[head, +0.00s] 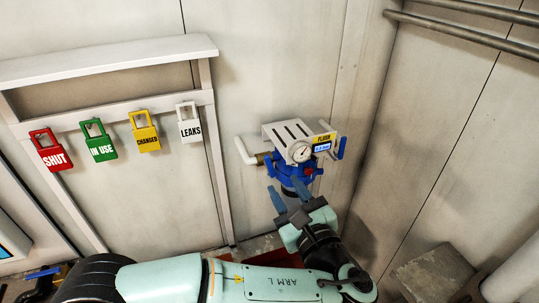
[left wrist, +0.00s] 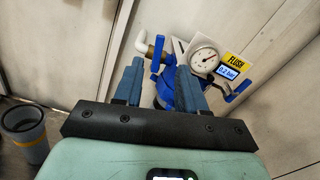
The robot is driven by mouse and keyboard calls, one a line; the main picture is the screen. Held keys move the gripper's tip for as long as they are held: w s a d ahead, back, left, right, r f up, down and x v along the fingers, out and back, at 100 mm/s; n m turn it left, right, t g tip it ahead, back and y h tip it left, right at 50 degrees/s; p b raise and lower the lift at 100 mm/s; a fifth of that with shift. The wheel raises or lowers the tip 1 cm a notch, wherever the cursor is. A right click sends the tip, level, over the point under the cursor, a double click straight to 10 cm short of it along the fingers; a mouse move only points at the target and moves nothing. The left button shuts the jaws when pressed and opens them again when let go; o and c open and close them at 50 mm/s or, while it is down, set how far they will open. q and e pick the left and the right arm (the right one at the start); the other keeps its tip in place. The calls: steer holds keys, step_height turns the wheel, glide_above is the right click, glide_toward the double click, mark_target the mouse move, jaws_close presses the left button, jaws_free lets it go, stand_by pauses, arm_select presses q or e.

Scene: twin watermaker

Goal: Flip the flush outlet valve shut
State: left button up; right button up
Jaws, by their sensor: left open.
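The flush unit is a blue filter head (head: 292,170) under a white slotted bracket (head: 284,131), with a round gauge (head: 300,151) and a yellow FLUSH label (head: 324,138). A blue lever (head: 341,148) stands at its right; it also shows in the left wrist view (left wrist: 240,87). At its left, a brass valve (head: 262,158) joins a white elbow pipe (head: 245,150). A blue lever (left wrist: 157,52) there shows between my fingertips in the left wrist view. I cannot tell which is the outlet. My left gripper (head: 290,192) is open, below and in front of the unit, apparently empty. My right gripper is out of view.
Red SHUT (head: 51,150), green IN USE (head: 98,140), yellow CHANGED (head: 145,131) and white LEAKS (head: 188,122) tags hang on a rail at left. The wall corner is close at right. A grey block (head: 432,272) stands at lower right.

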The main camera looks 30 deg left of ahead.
mark_target(269, 163)
arm_select(q)
steer(key=x, duration=1.2)
steer(key=shift+a+p, duration=0.1)
steer(key=shift+p, duration=0.3)
steer(key=shift+f, duration=0.1)
jaws_close()
